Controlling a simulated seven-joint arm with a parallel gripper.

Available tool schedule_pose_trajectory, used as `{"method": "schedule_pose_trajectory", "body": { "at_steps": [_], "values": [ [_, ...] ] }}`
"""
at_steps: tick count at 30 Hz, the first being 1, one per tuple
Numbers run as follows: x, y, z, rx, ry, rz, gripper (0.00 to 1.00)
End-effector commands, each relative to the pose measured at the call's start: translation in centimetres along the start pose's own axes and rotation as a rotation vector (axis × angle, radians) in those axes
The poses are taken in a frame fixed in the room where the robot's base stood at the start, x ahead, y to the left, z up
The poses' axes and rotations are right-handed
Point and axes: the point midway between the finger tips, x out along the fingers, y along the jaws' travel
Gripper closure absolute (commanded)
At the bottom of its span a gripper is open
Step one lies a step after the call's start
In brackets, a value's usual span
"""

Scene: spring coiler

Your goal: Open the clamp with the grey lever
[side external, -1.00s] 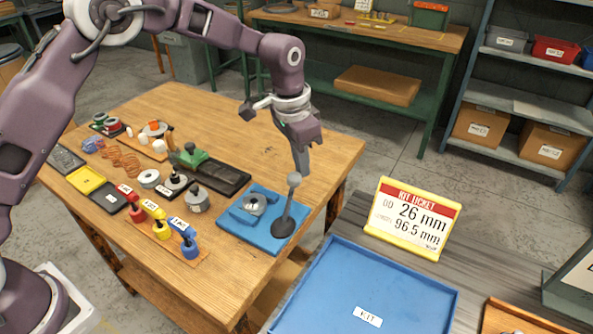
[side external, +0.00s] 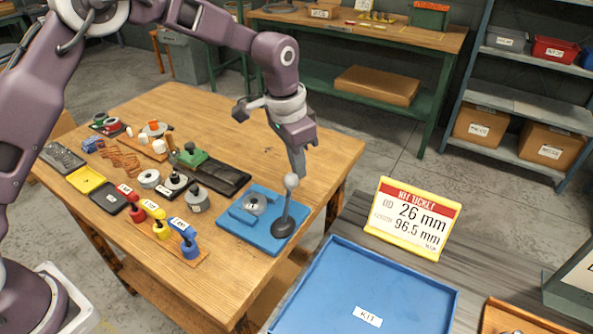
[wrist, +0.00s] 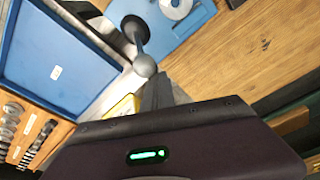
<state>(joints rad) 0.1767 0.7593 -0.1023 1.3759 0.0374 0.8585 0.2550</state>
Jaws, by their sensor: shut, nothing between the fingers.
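The grey lever (side external: 285,212) with a round grey knob (side external: 291,181) stands on a blue clamp base (side external: 243,236) at the right corner of the wooden bench. A round metal piece (side external: 255,204) sits on the base beside the lever. My gripper (side external: 298,172) is shut and empty, its fingertips right by the knob; I cannot tell whether they touch it. In the wrist view the knob (wrist: 145,65) lies just past the fingertips (wrist: 158,80), and the lever (wrist: 137,38) runs up from it to its dark foot.
Red, yellow and blue stands (side external: 186,235), a green device (side external: 190,155) and copper coils (side external: 127,162) cover the bench left of the clamp. A blue kit tray (side external: 420,285) and a yellow-framed kit ticket (side external: 412,218) stand at right. The bench behind the clamp is clear.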

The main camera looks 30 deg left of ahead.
Motion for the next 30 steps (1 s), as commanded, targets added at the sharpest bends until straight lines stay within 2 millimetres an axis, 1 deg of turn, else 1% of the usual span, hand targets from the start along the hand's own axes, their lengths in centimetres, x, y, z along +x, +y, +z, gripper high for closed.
{"method": "schedule_pose_trajectory", "body": {
  "at_steps": [1,3,14,24,30],
  "values": [
    [0.1,0.1,0.6,0.001,-0.01,0.001,1.0],
    [0.0,0.3,0.8,0.001,-0.01,0.001,1.0],
    [-0.1,0.3,0.9,0.0,-0.009,0.001,1.0],
    [-0.6,1.1,2.1,0.001,-0.008,0.001,1.0],
    [-0.6,1.1,2.1,0.001,-0.008,0.001,1.0]
  ]
}}
